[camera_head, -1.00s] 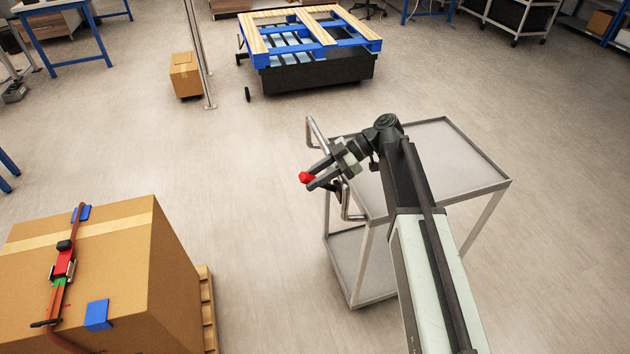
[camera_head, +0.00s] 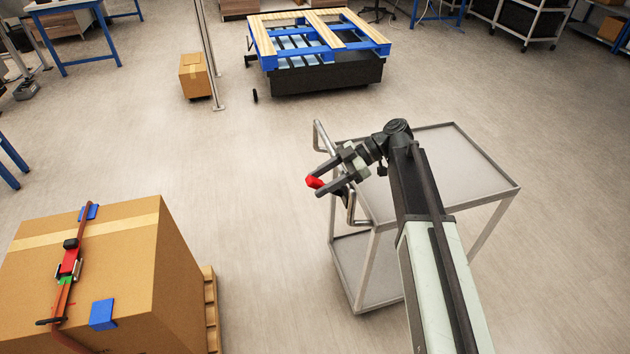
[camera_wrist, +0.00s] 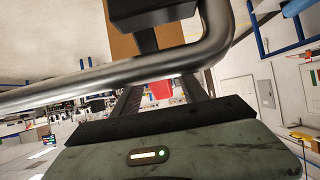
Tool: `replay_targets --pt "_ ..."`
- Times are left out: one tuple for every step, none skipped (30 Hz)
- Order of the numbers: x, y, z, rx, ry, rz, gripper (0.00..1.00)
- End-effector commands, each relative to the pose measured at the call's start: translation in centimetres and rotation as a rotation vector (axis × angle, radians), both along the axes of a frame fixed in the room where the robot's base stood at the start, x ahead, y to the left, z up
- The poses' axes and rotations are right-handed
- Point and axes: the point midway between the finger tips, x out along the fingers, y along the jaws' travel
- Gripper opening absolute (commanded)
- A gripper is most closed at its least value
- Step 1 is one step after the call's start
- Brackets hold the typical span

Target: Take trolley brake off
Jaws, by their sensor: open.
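The trolley (camera_head: 455,175) is a grey metal cart with an upper and a lower shelf. Its bent tube handle (camera_head: 320,136) stands at its left end and crosses the wrist view (camera_wrist: 110,72) close to the camera. A red piece (camera_head: 314,182), seemingly the brake lever's tip, sits at the handle. It also shows in the wrist view (camera_wrist: 160,90) between the fingers. My gripper (camera_head: 318,182) is open, with its fingers on either side of the red piece. Whether the fingers touch it cannot be told. The lever's mount is partly hidden behind my gripper.
A large strapped carton (camera_head: 120,260) on a wooden pallet stands at the lower left. A small carton (camera_head: 196,76) stands beside a metal post (camera_head: 211,60). A blue-framed pallet (camera_head: 325,50) on a dark base is at the back. The floor between is clear.

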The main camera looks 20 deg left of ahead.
Motion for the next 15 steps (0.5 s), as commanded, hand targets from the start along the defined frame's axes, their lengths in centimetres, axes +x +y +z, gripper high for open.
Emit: replay_targets --pt "0.3 -0.3 0.6 0.0 0.0 0.0 0.51" --pt "0.6 -0.6 0.8 0.0 0.0 0.0 0.51" --pt "0.9 -1.1 1.2 -0.001 0.001 0.0 0.51" --pt "1.2 -1.5 1.5 0.0 0.0 -0.001 0.51" --pt "1.5 -1.9 1.8 0.0 0.0 -0.001 0.51" --pt "2.0 -2.4 2.3 0.0 0.0 -0.001 0.51" --pt "2.3 -2.9 2.6 -0.001 0.001 -0.002 0.51" --pt "2.6 -3.3 2.9 -0.001 0.001 -0.002 0.51" --pt "3.0 -3.9 3.3 -0.001 0.001 -0.002 0.51" --pt "3.3 -4.2 3.5 0.0 0.0 -0.001 0.51" --pt "3.5 -4.5 3.6 0.0 0.0 -0.001 0.51" --pt "3.7 -4.9 3.7 -0.001 0.001 0.0 0.51" --pt "3.7 -5.0 3.8 0.001 0.001 0.0 0.51" --pt "3.8 -5.1 3.7 0.001 0.001 0.001 0.51" --pt "3.8 -5.2 3.7 0.001 0.001 0.001 0.51"
